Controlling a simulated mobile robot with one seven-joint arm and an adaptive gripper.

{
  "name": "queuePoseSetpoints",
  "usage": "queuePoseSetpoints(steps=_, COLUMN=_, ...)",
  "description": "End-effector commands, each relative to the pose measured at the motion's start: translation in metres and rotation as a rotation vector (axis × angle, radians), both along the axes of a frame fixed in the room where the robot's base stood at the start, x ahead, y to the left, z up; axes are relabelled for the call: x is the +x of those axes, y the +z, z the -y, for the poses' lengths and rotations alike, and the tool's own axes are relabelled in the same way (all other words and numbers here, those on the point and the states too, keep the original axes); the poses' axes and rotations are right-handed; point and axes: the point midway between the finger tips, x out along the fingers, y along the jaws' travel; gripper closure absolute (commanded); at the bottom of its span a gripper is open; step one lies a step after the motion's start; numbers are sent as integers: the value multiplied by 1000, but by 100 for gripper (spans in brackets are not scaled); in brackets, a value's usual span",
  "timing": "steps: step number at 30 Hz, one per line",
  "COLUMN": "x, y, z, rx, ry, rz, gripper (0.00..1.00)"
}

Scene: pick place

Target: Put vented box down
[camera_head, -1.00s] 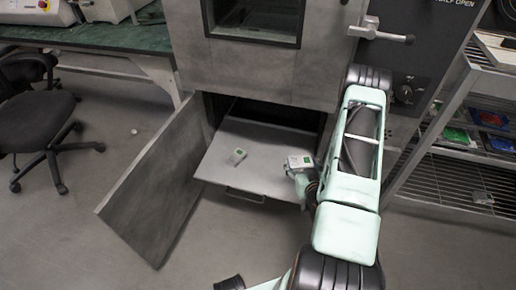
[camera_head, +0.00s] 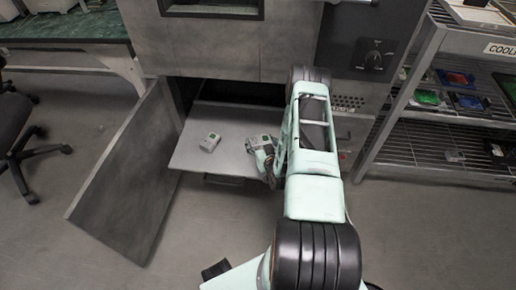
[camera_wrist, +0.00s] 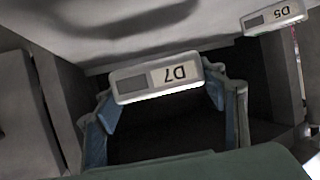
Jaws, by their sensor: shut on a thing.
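In the wrist view the held box (camera_wrist: 158,80) carries a D7 label, upside down, between my blue-padded fingers. I cannot tell whether it touches the tray. A similar box (camera_head: 210,142) lies on the tray to its left; a box labelled D5 (camera_wrist: 274,16) shows in the wrist view's top right corner. My arm hides the tray's right edge.
The open cabinet door (camera_head: 125,180) stands to the left of the tray. A wire shelf rack (camera_head: 415,135) with coloured trays stands at the right. A black chair (camera_head: 15,135) is at the far left. Tray surface around the left box is free.

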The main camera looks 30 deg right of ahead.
Motion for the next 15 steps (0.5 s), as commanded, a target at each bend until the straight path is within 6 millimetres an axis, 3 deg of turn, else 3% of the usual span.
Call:
queuePoseSetpoints(steps=8, x=14, y=-18, z=-2, rx=-1, ry=0, rz=2, gripper=63)
queuePoseSetpoints(steps=12, x=14, y=-42, z=-2, rx=0, ry=-1, rz=-1, gripper=63)
queuePoseSetpoints(steps=15, x=15, y=-49, z=-1, rx=-1, ry=-1, rz=1, gripper=63)
